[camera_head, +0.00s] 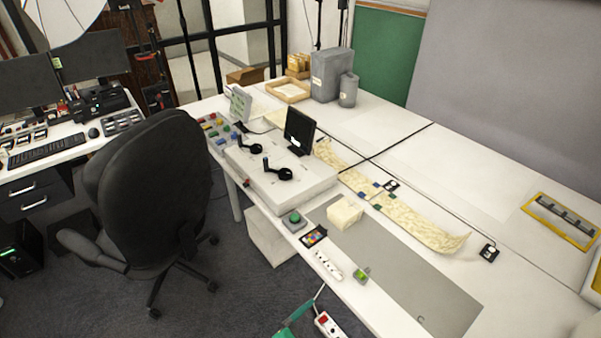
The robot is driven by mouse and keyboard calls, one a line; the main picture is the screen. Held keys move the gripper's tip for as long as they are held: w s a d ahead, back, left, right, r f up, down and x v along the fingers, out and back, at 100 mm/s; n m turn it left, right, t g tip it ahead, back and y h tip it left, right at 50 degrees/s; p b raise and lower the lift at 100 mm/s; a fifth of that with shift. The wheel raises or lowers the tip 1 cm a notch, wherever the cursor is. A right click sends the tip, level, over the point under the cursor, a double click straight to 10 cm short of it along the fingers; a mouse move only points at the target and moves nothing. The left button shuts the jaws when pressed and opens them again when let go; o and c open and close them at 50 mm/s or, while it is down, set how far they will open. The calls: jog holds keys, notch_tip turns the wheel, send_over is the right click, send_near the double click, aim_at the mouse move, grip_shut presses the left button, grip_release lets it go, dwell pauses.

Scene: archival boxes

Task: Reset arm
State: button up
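My gripper and arm do not show clearly anywhere in the head view. A tall grey archival box (331,76) stands upright at the back of the white table (372,132), with a smaller grey container (348,91) beside it. A small cream box (345,212) sits on the grey mat (400,265) near the table's front. A long cream strip (425,232) lies unrolled behind the mat, with small dark blocks on it.
A white machine with a black screen (299,130) stands left of the mat. A power strip (328,266) and small coloured items line the front edge. A black office chair (150,190) stands on the carpet at left. The right part of the mat is clear.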

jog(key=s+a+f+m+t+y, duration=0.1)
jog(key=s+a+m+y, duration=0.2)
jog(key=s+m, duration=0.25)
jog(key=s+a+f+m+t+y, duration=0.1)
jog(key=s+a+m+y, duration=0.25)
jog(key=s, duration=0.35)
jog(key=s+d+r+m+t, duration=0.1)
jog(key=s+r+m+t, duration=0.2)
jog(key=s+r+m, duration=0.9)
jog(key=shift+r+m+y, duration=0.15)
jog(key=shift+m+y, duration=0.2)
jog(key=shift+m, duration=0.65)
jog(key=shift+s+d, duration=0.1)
